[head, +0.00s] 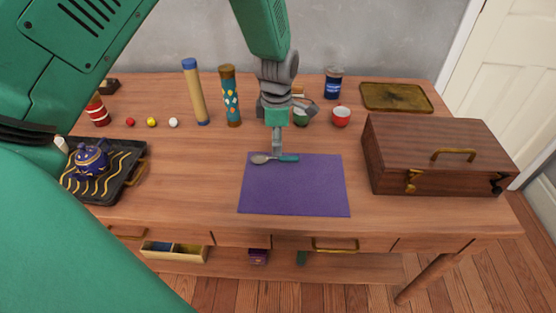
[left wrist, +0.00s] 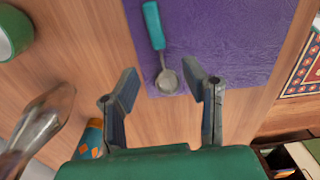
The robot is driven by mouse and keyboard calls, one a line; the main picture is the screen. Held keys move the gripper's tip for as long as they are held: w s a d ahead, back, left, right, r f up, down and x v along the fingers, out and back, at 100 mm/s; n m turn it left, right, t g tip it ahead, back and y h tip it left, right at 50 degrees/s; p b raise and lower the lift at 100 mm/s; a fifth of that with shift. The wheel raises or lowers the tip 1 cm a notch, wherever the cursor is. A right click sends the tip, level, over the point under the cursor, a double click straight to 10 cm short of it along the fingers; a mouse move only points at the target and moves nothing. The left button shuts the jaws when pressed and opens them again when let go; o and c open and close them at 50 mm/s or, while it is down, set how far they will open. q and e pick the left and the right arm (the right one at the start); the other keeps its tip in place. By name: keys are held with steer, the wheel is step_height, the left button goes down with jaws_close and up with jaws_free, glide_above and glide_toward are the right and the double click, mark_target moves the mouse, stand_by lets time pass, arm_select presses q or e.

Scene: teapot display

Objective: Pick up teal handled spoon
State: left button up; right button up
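The teal handled spoon lies on the purple mat (head: 295,193), near its far edge. In the head view its teal handle (head: 288,158) points right and its metal bowl is at the left. My left gripper (head: 277,151) is above the spoon and hides part of its middle. In the left wrist view the gripper (left wrist: 160,88) is open, with its two fingers apart. The spoon (left wrist: 158,42) shows ahead of the fingertips, its bowl between them and its handle pointing away. Whether the fingers touch it I cannot tell. My right gripper is not in view.
A wooden chest (head: 435,160) stands right of the mat. A dark tray (head: 128,185) with a blue teapot (head: 91,158) is at the left.

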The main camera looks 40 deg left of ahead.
mark_target(278, 158)
arm_select(q)
steer(key=shift+s+d+f, duration=0.1)
steer(key=shift+d+f, duration=0.1)
steer(key=shift+f, duration=0.25)
steer(key=f, duration=0.2)
steer(key=f+b, duration=0.1)
steer(key=f, duration=0.1)
steer(key=shift+a, duration=0.3)
steer(key=shift+a+f, duration=0.2)
steer(key=shift+a, duration=0.1)
steer(key=shift+d, duration=0.4)
jaws_close()
steer(key=shift+d+r, duration=0.1)
steer(key=shift+d, duration=0.05)
